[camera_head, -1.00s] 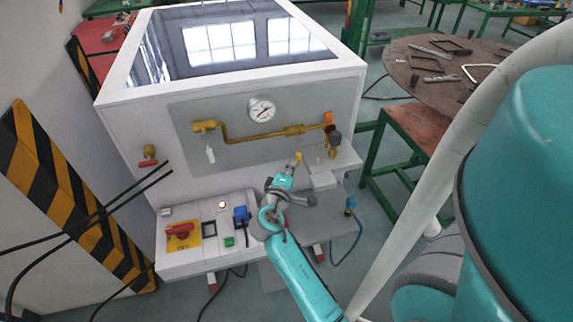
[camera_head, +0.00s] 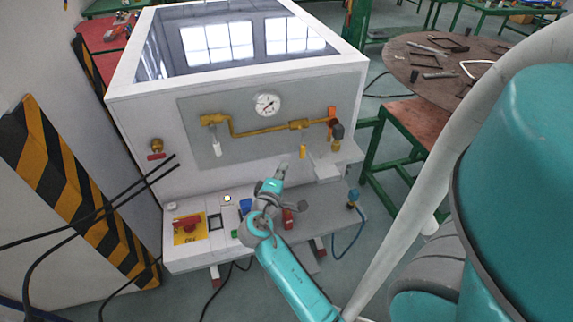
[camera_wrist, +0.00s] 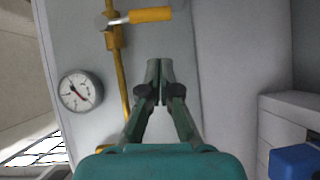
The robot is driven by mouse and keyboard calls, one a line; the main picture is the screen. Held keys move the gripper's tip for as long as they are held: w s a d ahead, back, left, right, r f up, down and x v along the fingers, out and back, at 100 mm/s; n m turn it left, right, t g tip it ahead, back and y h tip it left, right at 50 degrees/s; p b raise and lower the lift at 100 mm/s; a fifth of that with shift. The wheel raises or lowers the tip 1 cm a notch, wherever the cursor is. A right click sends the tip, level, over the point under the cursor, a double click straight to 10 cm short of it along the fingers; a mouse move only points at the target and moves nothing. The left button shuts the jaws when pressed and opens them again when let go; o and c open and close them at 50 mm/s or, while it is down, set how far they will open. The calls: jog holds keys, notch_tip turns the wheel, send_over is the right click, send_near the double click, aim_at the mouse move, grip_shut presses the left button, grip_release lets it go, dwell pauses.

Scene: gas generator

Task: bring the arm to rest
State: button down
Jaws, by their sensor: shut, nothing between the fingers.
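My gripper (camera_head: 284,167) is in front of the white generator cabinet (camera_head: 130,130), below its grey panel (camera_head: 245,155). In the wrist view the fingers (camera_wrist: 160,66) are together, with nothing between them, and point toward the grey panel. They appear apart from the brass pipe (camera_wrist: 121,75), which runs to their left. A yellow-handled valve (camera_wrist: 150,15) lies above the fingertips in that view. The pressure gauge (camera_head: 267,105) is on the panel and also shows at the left of the wrist view (camera_wrist: 81,91). My arm partly hides the lower control shelf.
A red switch on a yellow plate (camera_head: 188,228) and a blue connector (camera_head: 246,206) sit on the lower shelf. Black cables (camera_head: 90,210) hang at the left. A round table with tools (camera_head: 440,65) stands at the right.

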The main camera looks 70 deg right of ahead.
jog(key=a, duration=0.7)
jog(key=shift+s+r, duration=0.15)
jog(key=shift+s, duration=0.2)
jog(key=s+a+f+n+t+y, duration=0.1)
jog(key=s+a+f+t+y, duration=0.2)
jog(key=a, duration=0.4)
jog(key=s+a+f+n+t+y, duration=0.2)
jog(key=a+f+t+y, duration=0.15)
jog(key=a+f, duration=0.2)
jog(key=s+a+f+n+t+y, duration=0.1)
jog(key=s+a+f+t+y, duration=0.2)
jog(key=a, duration=0.4)
jog(key=s+a+r+m+t+y, duration=0.3)
jog(key=s+a+r+y, duration=0.4)
jog(key=s+a+r, duration=0.4)
jog(key=s+a+m, duration=0.1)
jog(key=s, duration=0.1)
jog(key=shift+s+y, duration=0.35)
jog(key=shift+d, duration=0.15)
